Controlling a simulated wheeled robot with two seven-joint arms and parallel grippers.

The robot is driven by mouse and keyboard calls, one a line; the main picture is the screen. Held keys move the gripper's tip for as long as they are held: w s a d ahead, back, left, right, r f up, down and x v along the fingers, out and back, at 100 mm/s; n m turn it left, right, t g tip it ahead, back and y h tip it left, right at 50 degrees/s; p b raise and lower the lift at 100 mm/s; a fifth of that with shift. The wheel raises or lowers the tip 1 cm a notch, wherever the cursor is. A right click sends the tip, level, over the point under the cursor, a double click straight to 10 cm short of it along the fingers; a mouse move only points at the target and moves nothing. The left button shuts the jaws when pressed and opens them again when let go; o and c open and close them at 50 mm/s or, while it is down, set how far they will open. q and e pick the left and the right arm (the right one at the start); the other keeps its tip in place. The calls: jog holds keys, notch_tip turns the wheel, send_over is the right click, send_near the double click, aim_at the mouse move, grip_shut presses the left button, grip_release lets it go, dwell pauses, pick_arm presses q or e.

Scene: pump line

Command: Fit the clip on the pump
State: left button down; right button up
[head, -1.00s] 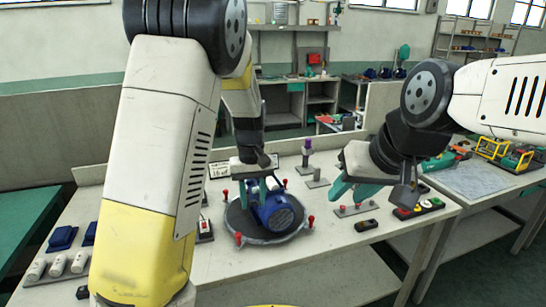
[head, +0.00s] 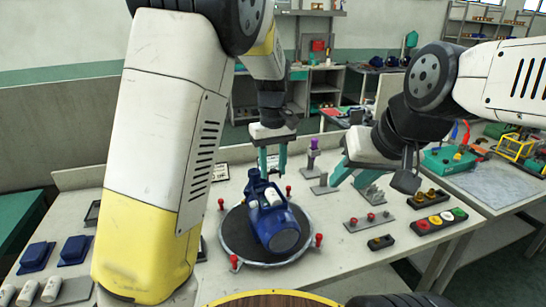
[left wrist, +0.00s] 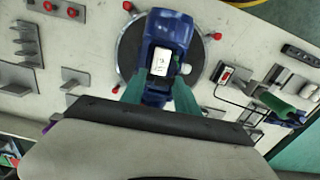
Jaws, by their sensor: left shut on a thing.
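The blue pump (head: 286,233) lies on a round dark turntable (head: 232,245) with a light rim and red knobs around it. A white block (head: 272,197) sits on its top; it also shows in the left wrist view (left wrist: 160,62). My left gripper (head: 273,170) is at the pump's far end, pointing down. In the left wrist view its teal fingers (left wrist: 157,92) stand either side of the blue body, shut on it. The fingertip contact is partly hidden. My right gripper (head: 356,180) is open and empty over the table, right of the pump. I cannot identify the clip with certainty.
A grey toothed bracket (head: 373,196) stands below my right gripper. A bar with red knobs (head: 368,221), a small black box (head: 381,242) and a coloured-button panel (head: 440,219) lie to the right. Blue blocks (head: 75,250) lie at left.

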aim_at(273, 193)
pick_arm(q)
jog(key=shift+f, duration=3.2)
jog(key=shift+f, duration=0.25)
jog(key=c, duration=0.8)
grip_release()
jog(key=shift+c, duration=0.2)
jog(key=shift+r, duration=3)
jog(key=shift+r, duration=0.15)
notch_tip(273, 193, up, 8)
jog(key=shift+f, duration=0.2)
